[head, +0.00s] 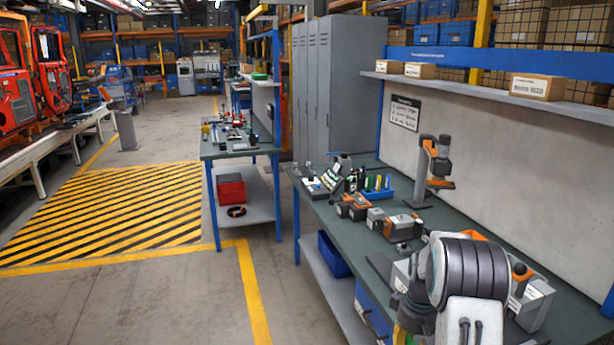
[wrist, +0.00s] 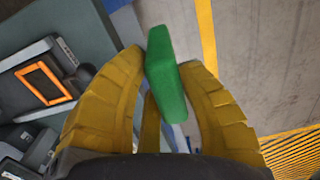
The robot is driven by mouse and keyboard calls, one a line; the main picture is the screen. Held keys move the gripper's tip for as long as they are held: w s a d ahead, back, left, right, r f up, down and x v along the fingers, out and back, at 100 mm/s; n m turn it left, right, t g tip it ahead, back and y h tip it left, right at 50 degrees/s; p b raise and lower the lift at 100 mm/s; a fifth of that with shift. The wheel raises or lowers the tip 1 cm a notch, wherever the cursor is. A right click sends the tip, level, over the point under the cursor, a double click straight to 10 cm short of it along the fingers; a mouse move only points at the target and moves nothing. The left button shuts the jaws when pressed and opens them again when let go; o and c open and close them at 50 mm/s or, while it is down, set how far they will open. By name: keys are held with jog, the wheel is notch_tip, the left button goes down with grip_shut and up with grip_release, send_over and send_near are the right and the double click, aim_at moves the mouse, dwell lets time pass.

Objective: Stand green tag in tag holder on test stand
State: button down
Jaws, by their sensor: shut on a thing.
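The green tag (wrist: 170,85) is a flat green slab between the yellow fingers of my gripper (wrist: 163,62) in the wrist view. The fingers are shut on it, and its upper end sticks out past the fingertips. In the head view my arm covers most of the gripper, and I cannot make out the tag there. A grey and orange stand (head: 433,170) rises from the bench near the wall; I cannot tell whether it is the test stand. I cannot pick out the tag holder with certainty.
The green-topped bench (head: 330,205) carries a blue rack (head: 376,193) with several coloured pieces and grey-orange devices (head: 352,207). In the wrist view a device with an orange frame (wrist: 45,83) lies at left; floor shows at right. A shelf (head: 480,90) runs above the bench.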

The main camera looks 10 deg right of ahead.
jog(key=w+a+f, duration=0.1)
jog(key=a, duration=0.9)
jog(key=w+a+f, duration=0.1)
jog(key=a+f, duration=0.1)
jog(key=a, duration=0.8)
